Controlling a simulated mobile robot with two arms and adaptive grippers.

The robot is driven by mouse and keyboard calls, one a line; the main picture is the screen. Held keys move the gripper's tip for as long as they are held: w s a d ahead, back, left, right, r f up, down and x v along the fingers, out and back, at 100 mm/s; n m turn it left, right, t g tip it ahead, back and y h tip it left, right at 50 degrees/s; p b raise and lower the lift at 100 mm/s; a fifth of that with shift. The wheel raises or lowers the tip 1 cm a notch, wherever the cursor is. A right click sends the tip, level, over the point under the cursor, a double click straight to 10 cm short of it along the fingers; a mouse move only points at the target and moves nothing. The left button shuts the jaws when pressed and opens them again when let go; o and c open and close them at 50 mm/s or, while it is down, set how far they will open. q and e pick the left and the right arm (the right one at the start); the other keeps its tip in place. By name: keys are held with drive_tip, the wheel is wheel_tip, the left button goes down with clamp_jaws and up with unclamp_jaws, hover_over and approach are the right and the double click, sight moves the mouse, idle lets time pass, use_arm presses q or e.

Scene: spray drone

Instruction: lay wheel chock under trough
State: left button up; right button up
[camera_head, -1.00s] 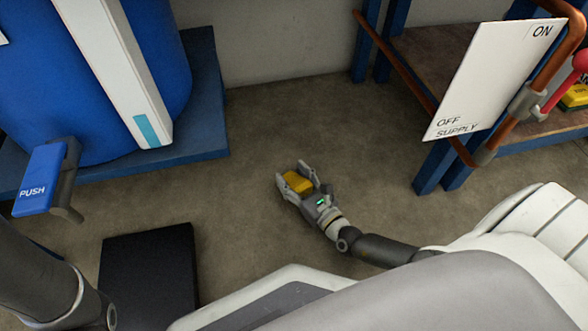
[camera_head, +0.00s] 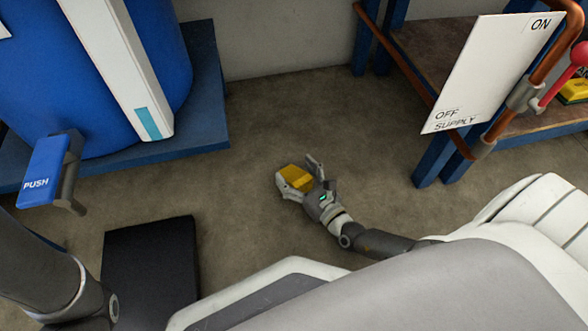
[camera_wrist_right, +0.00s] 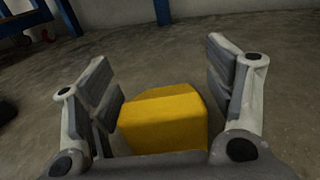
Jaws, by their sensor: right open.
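The yellow wheel chock (camera_head: 294,179) is down at floor level in the middle of the head view. My right gripper (camera_head: 298,174) is open around it, with one finger on each side. The right wrist view shows the chock (camera_wrist_right: 163,117) between the spread fingers, close to the left finger and with a clear gap to the right one. Its near end is hidden by the gripper's palm. I cannot identify the trough for certain. My left arm enters at lower left, but its gripper is out of view.
A blue tank (camera_head: 160,60) stands on a blue base (camera_head: 205,110) at left, beside a PUSH lever (camera_head: 43,172). A dark slab (camera_head: 150,265) lies at lower left. A bench (camera_head: 440,45) and supply sign (camera_head: 490,75) stand at right. Bare floor surrounds the chock.

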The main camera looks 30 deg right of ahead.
drive_tip(key=s+p, duration=0.1)
drive_tip(key=s, duration=0.2)
drive_tip(key=s+d+p, duration=0.1)
drive_tip(key=s, duration=0.2)
drive_tip(key=s+p, duration=0.1)
drive_tip(key=s, duration=0.2)
drive_tip(key=shift+s+d+r+p, duration=0.1)
drive_tip(key=shift+s+d+p, duration=0.1)
drive_tip(key=shift+s+p, duration=0.2)
drive_tip(key=shift+s, duration=0.55)
